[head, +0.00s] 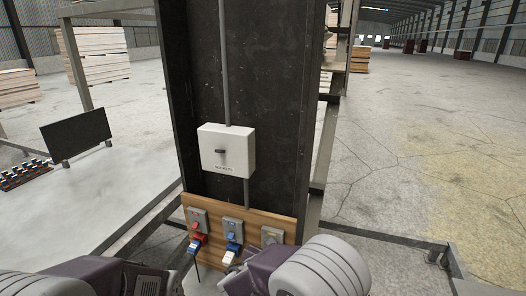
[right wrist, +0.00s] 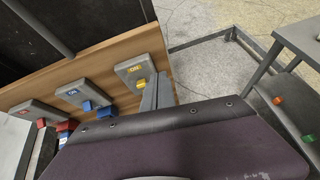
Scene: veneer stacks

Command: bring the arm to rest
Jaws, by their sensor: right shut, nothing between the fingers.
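My right gripper (right wrist: 156,95) is shut and empty in the right wrist view. Its grey fingers show past the purple wrist housing, close to the yellow-marked grey switch box (right wrist: 140,74); I cannot tell whether they touch it. In the head view my right arm (head: 315,268) comes in at the bottom, in front of the wooden board (head: 277,221). My left arm (head: 85,275) reaches in at the bottom left; its gripper end (head: 152,284) is dark and partly cut off, and its fingers do not show clearly.
A white switch box (head: 226,151) hangs above on the dark column (head: 262,80). A pale table (head: 110,205) lies left. Metal rails (head: 385,236) stand right, with open floor beyond.

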